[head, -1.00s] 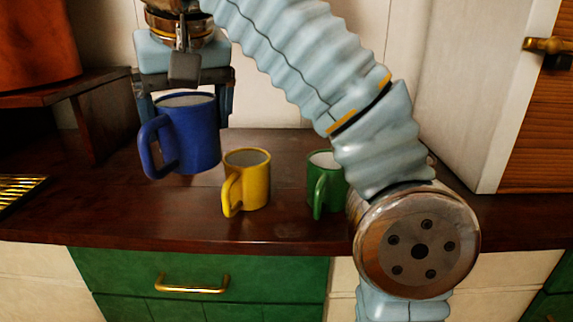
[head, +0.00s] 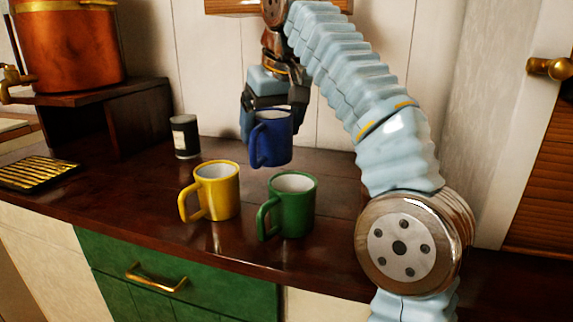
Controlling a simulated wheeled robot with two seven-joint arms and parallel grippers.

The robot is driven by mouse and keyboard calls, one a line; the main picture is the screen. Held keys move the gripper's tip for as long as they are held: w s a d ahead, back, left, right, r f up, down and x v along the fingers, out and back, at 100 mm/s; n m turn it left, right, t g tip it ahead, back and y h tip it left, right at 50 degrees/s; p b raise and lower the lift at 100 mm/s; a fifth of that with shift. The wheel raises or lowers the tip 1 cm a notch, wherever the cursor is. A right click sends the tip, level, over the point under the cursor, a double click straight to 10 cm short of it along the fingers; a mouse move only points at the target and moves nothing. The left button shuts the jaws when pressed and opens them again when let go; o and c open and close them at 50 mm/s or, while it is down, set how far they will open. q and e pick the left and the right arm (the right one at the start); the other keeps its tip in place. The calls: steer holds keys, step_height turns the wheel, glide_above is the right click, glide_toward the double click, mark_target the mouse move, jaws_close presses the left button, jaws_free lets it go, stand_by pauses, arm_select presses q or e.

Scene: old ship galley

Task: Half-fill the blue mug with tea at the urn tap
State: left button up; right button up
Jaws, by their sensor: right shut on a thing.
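The blue mug (head: 272,140) is held upright above the counter, behind the yellow and green mugs. My right gripper (head: 268,112) is shut on it from above and behind. The mug looks empty where its inside shows, though only a sliver of it is visible. The copper urn (head: 68,50) stands on a raised dark wooden stand at the left. Its brass tap (head: 14,80) sticks out at the left edge of the view, well away from the mug. My left gripper is out of view.
A yellow mug (head: 217,192) and a green mug (head: 292,207) stand on the dark counter (head: 130,200) in front of the blue mug. A dark jar (head: 185,137) stands by the urn stand (head: 105,120). A brass drip grate (head: 38,173) lies at the left.

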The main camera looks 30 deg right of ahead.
steer(key=shift+w+d+f+b, duration=0.15)
steer(key=shift+w+d+f, duration=0.6)
steer(key=shift+f, duration=0.85)
steer(key=shift+w+d+f+b, duration=0.2)
steer(key=shift+w+d+f, duration=0.2)
steer(key=shift+d+f, duration=0.9)
steer(key=shift+w+d+f+b, duration=0.15)
steer(key=shift+w+d+f, duration=0.45)
steer(key=shift+f, duration=1.3)
steer(key=shift+f, duration=0.15)
steer(key=o, duration=0.9)
